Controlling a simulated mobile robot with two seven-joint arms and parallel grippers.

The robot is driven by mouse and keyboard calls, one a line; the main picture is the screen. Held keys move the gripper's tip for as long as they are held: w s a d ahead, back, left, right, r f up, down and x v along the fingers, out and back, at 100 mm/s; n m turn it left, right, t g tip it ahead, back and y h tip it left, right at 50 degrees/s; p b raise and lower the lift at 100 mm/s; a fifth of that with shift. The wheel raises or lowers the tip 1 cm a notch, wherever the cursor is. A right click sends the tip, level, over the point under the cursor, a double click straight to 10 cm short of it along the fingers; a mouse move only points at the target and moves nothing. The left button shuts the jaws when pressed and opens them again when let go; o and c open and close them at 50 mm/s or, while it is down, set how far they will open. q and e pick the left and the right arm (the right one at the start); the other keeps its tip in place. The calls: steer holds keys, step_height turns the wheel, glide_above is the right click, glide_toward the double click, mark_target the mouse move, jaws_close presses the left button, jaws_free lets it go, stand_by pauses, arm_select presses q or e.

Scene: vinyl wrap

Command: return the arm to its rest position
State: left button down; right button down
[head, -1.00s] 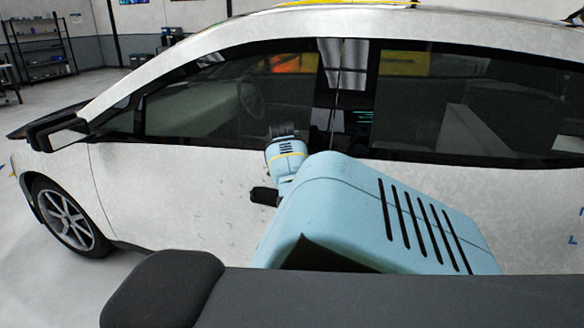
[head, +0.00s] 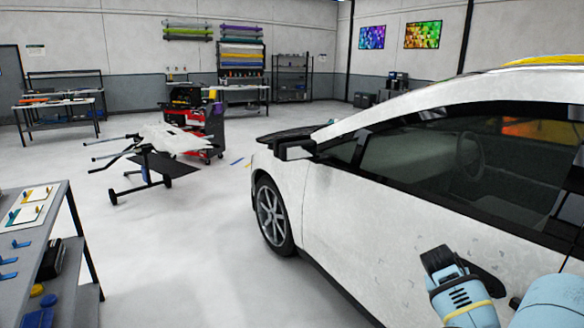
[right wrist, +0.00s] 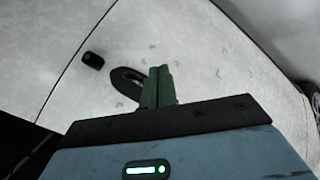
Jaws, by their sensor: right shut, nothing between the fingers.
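My right arm (head: 465,290) is light blue with a yellow band and a dark end. It comes in at the lower right of the head view, in front of the white car's door. The right gripper (right wrist: 158,75) shows in the right wrist view with its green fingers together and nothing between them. Pale car panels fill the view behind the fingers. I cannot tell how far the fingertips are from the panel. My left gripper is not in view.
The white car (head: 360,225) takes up the right side, with its mirror (head: 296,151) sticking out. A grey workbench (head: 62,215) stands at the near left. A folding stand (head: 150,165) and a red tool cart (head: 200,130) are farther back. The floor between is clear.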

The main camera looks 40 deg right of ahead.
steer(key=s+a+f+n+t+y, duration=0.1)
steer(key=a+f+n, duration=0.35)
steer(key=a, duration=0.85)
steer(key=s+a+f+n+t+y, duration=0.1)
steer(key=a+f+n, duration=0.4)
steer(key=a, duration=0.8)
steer(key=s+a+r+n+t+y, duration=0.1)
steer(key=s+a+y, duration=0.25)
steer(key=a, duration=0.95)
steer(key=s+a+r+n+t+y, duration=0.15)
steer(key=s+a, duration=0.35)
steer(key=a, duration=0.8)
steer(key=w+a+f+t+y, duration=0.1)
steer(key=w+f+t+y, duration=0.1)
steer(key=w+f+t, duration=0.4)
steer(key=shift+w+a+f+n+t, duration=0.15)
steer(key=shift+a+f+n+t, duration=0.2)
steer(key=shift+f, duration=1.95)
